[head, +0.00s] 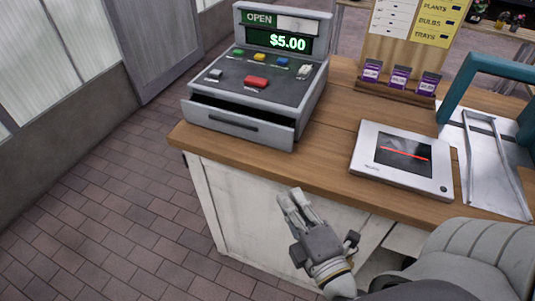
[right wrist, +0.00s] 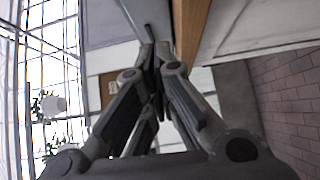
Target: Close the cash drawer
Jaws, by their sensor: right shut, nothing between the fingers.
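The grey cash register (head: 262,75) stands on the left end of the wooden counter, with a lit display reading OPEN and $5.00. Its cash drawer (head: 237,124) at the bottom front is partly open, with a dark gap above its front panel. My right gripper (head: 290,194) is in front of the counter, below and to the right of the drawer, apart from it. Its fingers are shut and empty. In the right wrist view the closed fingertips (right wrist: 155,46) show near a grey surface and the wooden counter edge. My left gripper is not in view.
The wooden counter (head: 325,150) has white panels below. On it are a flat scanner (head: 403,158) with a red line, a metal tray with a teal frame (head: 483,150), and purple packets (head: 400,78) before a sign board. Brick floor (head: 110,200) lies open at left.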

